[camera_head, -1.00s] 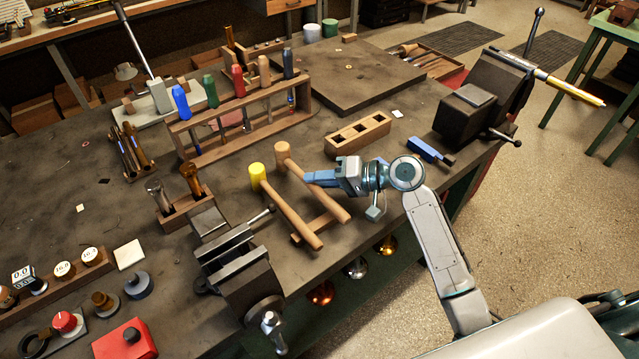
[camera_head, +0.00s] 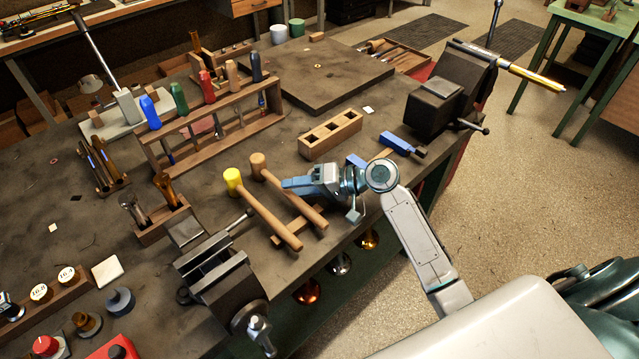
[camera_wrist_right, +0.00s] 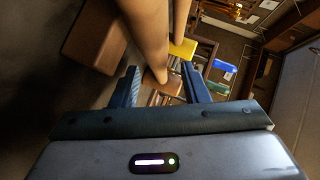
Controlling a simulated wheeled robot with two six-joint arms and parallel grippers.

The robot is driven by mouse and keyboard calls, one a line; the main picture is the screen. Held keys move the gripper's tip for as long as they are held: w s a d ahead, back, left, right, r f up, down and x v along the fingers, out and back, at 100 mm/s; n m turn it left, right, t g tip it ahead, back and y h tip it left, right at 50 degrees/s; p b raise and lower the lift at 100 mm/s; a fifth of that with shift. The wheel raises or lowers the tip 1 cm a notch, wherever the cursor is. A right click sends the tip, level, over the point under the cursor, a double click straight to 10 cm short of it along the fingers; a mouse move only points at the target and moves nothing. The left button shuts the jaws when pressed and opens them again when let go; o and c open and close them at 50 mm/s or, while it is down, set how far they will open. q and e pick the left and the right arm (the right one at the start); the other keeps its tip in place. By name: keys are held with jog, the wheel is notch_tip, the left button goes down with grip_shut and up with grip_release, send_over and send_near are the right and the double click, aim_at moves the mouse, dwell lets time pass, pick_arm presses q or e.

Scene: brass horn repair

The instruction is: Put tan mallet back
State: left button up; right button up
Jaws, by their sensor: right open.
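The tan mallet (camera_head: 258,165) lies beside a yellow-headed mallet (camera_head: 232,180) near the bench's front edge. Its wooden handle slants down to the right over a low wooden rest (camera_head: 284,236). My right gripper (camera_head: 284,184) is open at the tan mallet's handle, just below the head. In the right wrist view, a wooden handle (camera_wrist_right: 148,35) passes above and between the open fingers (camera_wrist_right: 162,86); the yellow head shows beyond. I cannot tell whether the fingers touch the handle. My left gripper is not in view.
A dark vise (camera_head: 222,275) stands left of the mallets. A wooden block with square holes (camera_head: 330,135) and a rack of coloured-handled tools (camera_head: 215,125) stand behind. A blue tool (camera_head: 403,143) lies to the right. Brass and silver bells hang under the front edge.

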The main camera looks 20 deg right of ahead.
jog(key=b+v, duration=0.2)
jog(key=v, duration=0.7)
jog(key=shift+s+d+b, duration=0.2)
jog(key=shift+d+b, duration=0.1)
jog(key=shift+v, duration=0.8)
jog(key=shift+s, duration=0.1)
